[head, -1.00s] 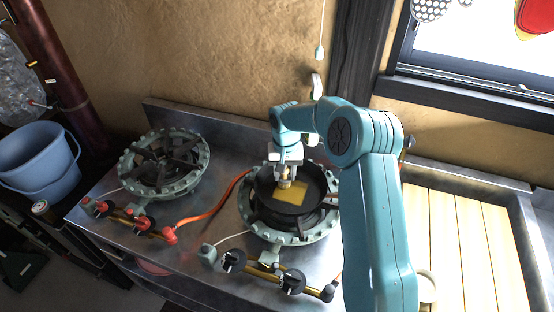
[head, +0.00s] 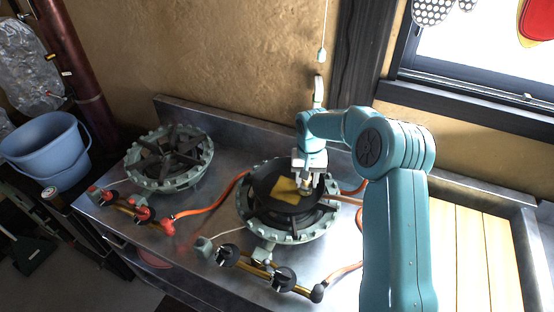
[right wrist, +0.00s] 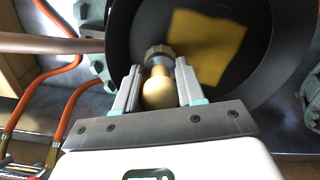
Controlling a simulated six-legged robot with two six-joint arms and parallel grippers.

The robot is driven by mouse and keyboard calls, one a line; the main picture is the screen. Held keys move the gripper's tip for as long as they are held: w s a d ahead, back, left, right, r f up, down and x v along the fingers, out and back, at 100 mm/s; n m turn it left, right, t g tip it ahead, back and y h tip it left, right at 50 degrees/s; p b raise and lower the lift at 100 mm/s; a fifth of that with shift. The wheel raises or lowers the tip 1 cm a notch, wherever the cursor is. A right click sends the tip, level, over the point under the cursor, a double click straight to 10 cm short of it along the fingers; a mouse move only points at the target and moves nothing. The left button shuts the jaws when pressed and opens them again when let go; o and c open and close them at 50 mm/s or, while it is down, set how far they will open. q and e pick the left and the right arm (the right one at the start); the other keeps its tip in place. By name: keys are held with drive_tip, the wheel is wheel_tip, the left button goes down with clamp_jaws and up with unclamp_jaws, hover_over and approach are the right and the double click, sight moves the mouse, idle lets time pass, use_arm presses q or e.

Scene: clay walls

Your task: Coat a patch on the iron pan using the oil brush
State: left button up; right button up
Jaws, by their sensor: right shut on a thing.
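The iron pan (head: 262,184) is black and round and sits on the right burner. A flat yellow patch (head: 284,190) lies on its inner floor; the same patch shows in the right wrist view (right wrist: 208,46). My right gripper (head: 307,182) points down over the right part of the pan, just right of the patch. In the right wrist view my right gripper (right wrist: 160,86) is shut on the oil brush (right wrist: 158,93), by its rounded tan handle with a ribbed collar. The brush's tip is hidden, so I cannot tell whether it touches the pan. My left gripper is not in view.
A second burner (head: 168,158) stands empty at the left. Orange hoses (head: 212,206) and valve knobs (head: 268,266) run along the metal counter's front. A blue bucket (head: 47,152) is at the far left. A slatted wooden board (head: 472,255) lies at the right. A wall stands close behind.

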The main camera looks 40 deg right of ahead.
drive_tip(key=shift+s+r, duration=0.1)
drive_tip(key=shift+r, duration=0.15)
drive_tip(key=shift+d+r+p, duration=0.1)
drive_tip(key=shift+r+p, duration=0.3)
drive_tip(key=shift+r, duration=0.2)
drive_tip(key=shift+r+p, duration=0.5)
drive_tip(key=shift+r, duration=0.4)
drive_tip(key=shift+r+p, duration=0.5)
drive_tip(key=shift+r, duration=0.3)
wheel_tip(320, 180, up, 2)
drive_tip(key=shift+r+p, duration=0.1)
drive_tip(key=shift+p, duration=0.55)
drive_tip(key=shift+r, duration=0.4)
drive_tip(key=shift+w, duration=0.2)
